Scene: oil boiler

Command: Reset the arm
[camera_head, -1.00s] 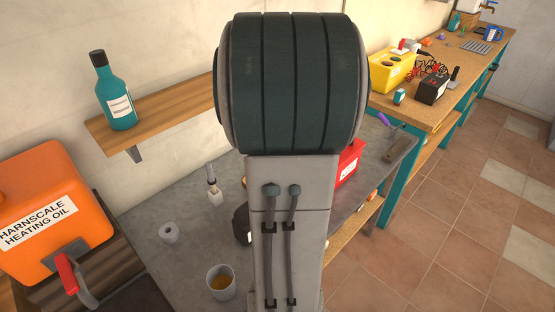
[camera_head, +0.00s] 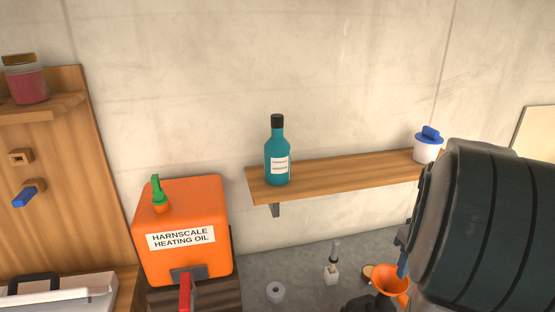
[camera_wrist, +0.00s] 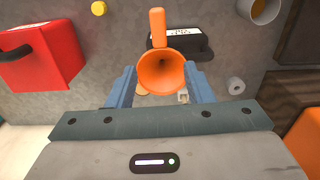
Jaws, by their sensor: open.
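My gripper (camera_wrist: 159,70) is open in the wrist view, with its two blue fingers apart. An orange funnel (camera_wrist: 172,76) shows between the fingers, wide mouth toward the camera; I cannot tell whether it touches them. In the head view my arm fills the lower right, and the orange funnel (camera_head: 393,282) shows beside a blue finger (camera_head: 402,265). Most of the gripper is hidden there behind the arm.
An orange heating oil can (camera_head: 182,220) stands at left. A teal bottle (camera_head: 278,162) and a white jar with blue lid (camera_head: 428,146) stand on a wall shelf (camera_head: 340,174). A red container (camera_wrist: 40,58), a cup (camera_wrist: 265,10) and a white roll (camera_wrist: 236,86) surround the funnel.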

